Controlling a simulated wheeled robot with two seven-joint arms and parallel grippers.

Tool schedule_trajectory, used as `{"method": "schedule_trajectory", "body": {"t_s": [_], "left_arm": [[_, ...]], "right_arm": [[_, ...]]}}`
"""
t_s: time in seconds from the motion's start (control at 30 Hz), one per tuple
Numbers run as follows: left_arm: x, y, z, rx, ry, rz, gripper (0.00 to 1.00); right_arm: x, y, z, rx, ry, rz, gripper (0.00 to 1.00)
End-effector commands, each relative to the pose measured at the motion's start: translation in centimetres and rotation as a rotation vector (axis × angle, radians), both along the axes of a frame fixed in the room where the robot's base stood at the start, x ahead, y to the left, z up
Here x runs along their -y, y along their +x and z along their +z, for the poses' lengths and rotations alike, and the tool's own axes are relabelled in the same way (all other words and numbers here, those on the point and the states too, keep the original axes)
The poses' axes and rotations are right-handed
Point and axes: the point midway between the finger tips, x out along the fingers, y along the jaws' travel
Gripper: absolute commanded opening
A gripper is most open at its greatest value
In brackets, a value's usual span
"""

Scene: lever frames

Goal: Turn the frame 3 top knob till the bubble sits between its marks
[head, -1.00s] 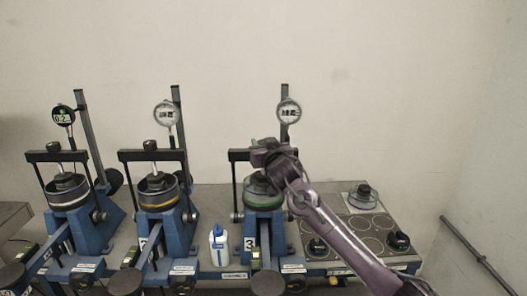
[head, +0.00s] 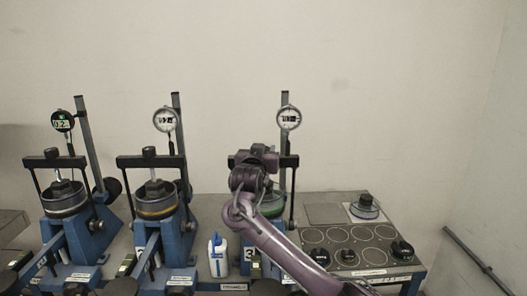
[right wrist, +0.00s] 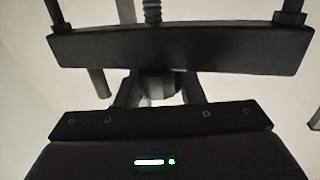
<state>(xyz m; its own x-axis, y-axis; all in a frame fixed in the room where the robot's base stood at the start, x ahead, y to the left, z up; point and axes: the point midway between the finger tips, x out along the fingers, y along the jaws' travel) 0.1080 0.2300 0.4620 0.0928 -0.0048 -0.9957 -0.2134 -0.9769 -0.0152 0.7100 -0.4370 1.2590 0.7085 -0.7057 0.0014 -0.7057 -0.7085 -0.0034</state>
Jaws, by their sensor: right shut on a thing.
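Frame 3 (head: 290,161) is the blue lever frame at the right of the row, with a black crossbar on two posts. My right gripper (head: 257,155) is at the top of its crossbar, shut on the top knob, which my gripper and arm hide in the head view. In the right wrist view the grey knob (right wrist: 157,86) sits between my fingers, with the black crossbar (right wrist: 180,47) and a threaded screw beyond it. The bubble and its marks on frame 3 cannot be made out; my arm covers part of that frame. My left gripper is not in view.
Two similar frames stand to the left, one with a yellow-banded ring (head: 156,211). A white and blue bottle (head: 218,256) stands between frames 2 and 3. A weight board (head: 345,236) with round outlines and several dark-knobbed weights lies at the right. A dial gauge (head: 289,117) rises behind frame 3.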

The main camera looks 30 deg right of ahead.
Motion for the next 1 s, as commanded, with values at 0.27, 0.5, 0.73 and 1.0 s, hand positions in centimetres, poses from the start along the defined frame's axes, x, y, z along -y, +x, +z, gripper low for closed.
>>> {"method": "schedule_trajectory", "body": {"t_s": [0.27,0.5,0.73,1.0], "left_arm": [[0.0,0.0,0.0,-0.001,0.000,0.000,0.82],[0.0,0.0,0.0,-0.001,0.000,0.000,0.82],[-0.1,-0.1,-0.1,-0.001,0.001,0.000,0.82],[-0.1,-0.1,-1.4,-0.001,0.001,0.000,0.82]], "right_arm": [[0.0,0.0,0.0,0.001,-0.001,0.000,0.12],[0.0,0.0,0.0,0.001,-0.001,0.001,0.57],[-0.1,-0.1,0.0,0.002,-0.001,0.001,0.57],[-3.0,-2.7,-0.2,0.004,0.001,0.005,0.57]]}}
